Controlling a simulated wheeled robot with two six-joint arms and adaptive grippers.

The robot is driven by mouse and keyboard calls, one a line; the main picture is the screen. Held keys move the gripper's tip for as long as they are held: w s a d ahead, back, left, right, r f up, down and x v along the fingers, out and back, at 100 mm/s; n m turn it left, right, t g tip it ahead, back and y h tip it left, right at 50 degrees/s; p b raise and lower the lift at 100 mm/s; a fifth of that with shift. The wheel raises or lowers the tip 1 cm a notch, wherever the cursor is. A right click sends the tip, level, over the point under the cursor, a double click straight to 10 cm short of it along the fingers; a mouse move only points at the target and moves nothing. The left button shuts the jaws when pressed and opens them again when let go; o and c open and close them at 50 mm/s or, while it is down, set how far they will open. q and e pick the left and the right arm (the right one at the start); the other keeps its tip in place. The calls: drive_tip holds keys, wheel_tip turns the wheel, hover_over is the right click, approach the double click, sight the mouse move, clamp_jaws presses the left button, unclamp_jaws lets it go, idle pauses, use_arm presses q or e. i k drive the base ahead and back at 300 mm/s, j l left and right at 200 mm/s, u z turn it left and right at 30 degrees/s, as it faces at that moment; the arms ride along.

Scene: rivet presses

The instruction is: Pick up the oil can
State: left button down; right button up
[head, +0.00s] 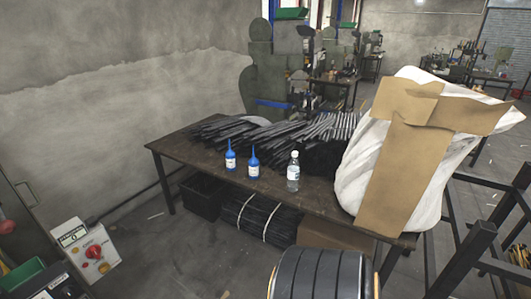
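Two small blue bottles with narrow pointed spouts and white labels stand upright on the dark worktable (185,152), near its front edge. They look like oil cans: a left blue oil can (230,161) and a right blue oil can (253,168), a short gap apart. Nothing stands in front of either one. Neither of my grippers shows in the head view.
A clear water bottle (293,174) stands right of the oil cans. Dark strips (290,130) pile behind them. A white sack (360,165) with cardboard (405,170) fills the table's right end. A dark ribbed cylinder (320,278) is in front. A control box (92,250) stands left.

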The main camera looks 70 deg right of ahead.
sight(253, 163)
drive_tip(key=z, duration=2.1)
